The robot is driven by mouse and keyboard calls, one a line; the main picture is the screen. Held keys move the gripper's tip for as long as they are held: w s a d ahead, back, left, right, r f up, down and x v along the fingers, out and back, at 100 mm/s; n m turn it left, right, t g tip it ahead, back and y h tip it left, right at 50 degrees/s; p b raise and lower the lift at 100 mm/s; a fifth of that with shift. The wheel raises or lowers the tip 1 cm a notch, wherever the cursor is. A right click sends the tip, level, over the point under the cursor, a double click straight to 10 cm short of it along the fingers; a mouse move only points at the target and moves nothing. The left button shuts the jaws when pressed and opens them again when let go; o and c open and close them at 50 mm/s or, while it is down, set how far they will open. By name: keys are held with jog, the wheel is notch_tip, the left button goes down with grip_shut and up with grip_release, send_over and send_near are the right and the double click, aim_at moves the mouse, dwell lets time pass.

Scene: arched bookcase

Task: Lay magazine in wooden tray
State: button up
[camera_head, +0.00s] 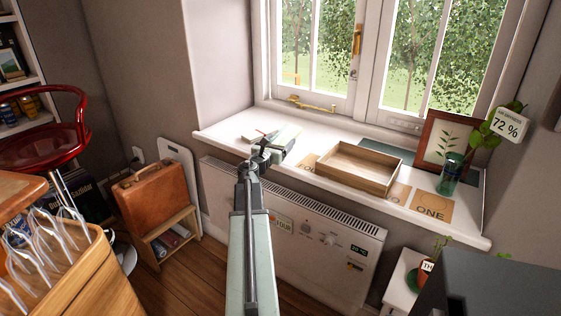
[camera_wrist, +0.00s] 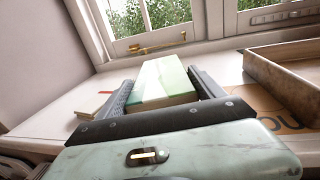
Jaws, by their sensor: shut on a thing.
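The magazine (camera_head: 284,141) is a pale green, white and cream slab at the left part of the windowsill. My gripper (camera_head: 266,147) is shut on it; in the wrist view the magazine (camera_wrist: 162,82) sits between the two dark fingers (camera_wrist: 160,76). Whether its underside touches the sill is hidden. The wooden tray (camera_head: 343,179) stands on the sill to the right of my gripper, and looks empty. Its near corner and wall (camera_wrist: 277,77) show at the right of the wrist view.
Brown cards with lettering (camera_head: 434,207) lie around the tray. A framed leaf picture (camera_head: 441,141) and a glass vase (camera_head: 449,174) stand to its right. A small pale item (camera_head: 251,136) lies left of my gripper. The window (camera_head: 345,60) is behind, a white heater (camera_head: 290,235) below.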

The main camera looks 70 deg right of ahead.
jog(key=shift+f, duration=0.3)
notch_tip(320, 180, down, 5)
jog(key=b, duration=0.4)
jog(key=shift+r+b, duration=0.1)
jog(key=shift+b, duration=0.2)
jog(key=o, duration=1.5)
jog(key=shift+c, duration=0.2)
